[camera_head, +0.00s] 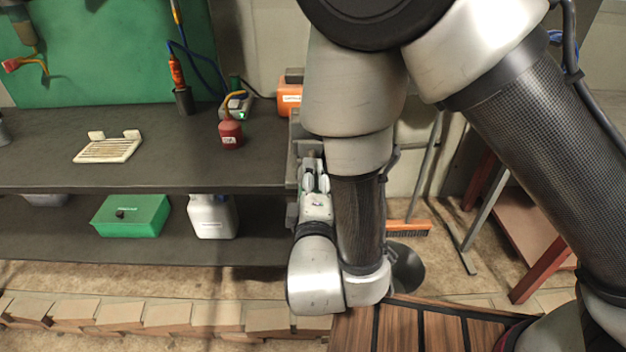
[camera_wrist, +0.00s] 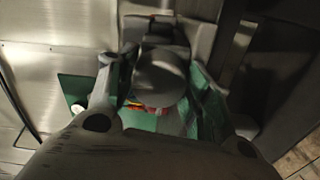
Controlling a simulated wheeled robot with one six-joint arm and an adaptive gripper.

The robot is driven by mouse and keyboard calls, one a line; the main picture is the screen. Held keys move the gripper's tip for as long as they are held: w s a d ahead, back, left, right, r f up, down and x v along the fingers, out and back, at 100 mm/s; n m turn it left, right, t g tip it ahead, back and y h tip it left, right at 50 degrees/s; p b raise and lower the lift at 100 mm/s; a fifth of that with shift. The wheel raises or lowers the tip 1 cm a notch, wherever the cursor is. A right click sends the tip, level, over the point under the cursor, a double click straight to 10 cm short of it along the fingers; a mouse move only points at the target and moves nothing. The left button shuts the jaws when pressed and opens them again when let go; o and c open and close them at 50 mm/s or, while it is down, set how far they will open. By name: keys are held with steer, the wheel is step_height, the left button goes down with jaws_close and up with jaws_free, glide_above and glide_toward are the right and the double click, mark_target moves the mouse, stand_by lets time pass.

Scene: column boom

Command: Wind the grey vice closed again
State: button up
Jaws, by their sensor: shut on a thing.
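The grey vice (camera_head: 301,133) is at the right end of the dark workbench, partly hidden behind my arm and gripper. My gripper (camera_head: 316,177) points away from me at the vice's near side. In the wrist view, a rounded grey end of the vice's handle (camera_wrist: 160,82) sits between my two fingers (camera_wrist: 158,92), and the gripper is shut on it. The grey vice body (camera_wrist: 165,32) rises behind it. How wide the vice's jaws stand cannot be made out.
A green box (camera_head: 131,215) and a white jug (camera_head: 212,216) stand on the lower shelf. A broom (camera_head: 408,228) is right of my forearm.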

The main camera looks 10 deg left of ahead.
steer(key=shift+f+m, duration=0.1)
steer(key=shift+m, duration=0.4)
steer(key=o, duration=1)
steer(key=shift+o, duration=0.2)
